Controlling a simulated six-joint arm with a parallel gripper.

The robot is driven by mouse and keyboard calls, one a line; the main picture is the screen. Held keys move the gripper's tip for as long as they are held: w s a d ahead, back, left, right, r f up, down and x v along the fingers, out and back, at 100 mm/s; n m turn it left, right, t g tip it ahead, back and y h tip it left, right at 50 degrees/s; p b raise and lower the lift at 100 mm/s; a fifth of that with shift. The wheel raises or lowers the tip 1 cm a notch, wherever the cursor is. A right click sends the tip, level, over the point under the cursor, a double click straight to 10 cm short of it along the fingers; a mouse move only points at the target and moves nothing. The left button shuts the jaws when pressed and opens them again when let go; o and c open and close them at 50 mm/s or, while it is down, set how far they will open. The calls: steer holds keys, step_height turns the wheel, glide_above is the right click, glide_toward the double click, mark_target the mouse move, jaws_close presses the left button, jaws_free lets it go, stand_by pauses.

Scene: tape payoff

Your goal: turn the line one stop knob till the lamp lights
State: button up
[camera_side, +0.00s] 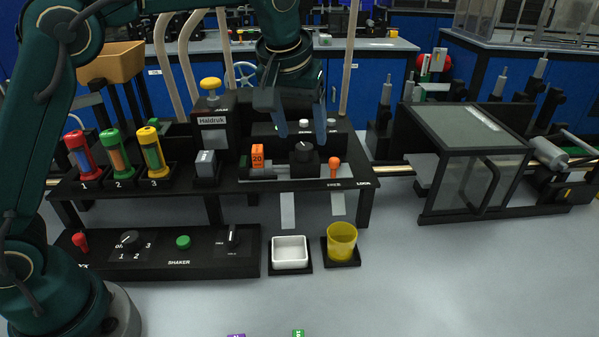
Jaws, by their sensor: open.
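My gripper (302,136) points down over the black bench, its two blue-grey fingers apart, with nothing seen between the tips but a black round knob (303,153) just below or behind them. Whether the fingers touch this knob I cannot tell. The knob sits on a dark block on the bench top. No label reading line one stop is legible, so I cannot tell if this is that knob. A small pale round piece (304,124), perhaps a lamp, shows on the panel behind the fingers; whether it is lit is unclear.
An orange block marked 20 (257,157) and an orange-topped lever (334,163) flank the knob. Numbered bottles (116,155) stand left. The lower control box (205,256) has other knobs. A white tray (290,251) and yellow cup (341,243) stand in front.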

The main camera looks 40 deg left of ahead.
mark_target(304, 146)
steer(key=shift+x, duration=1.8)
jaws_close()
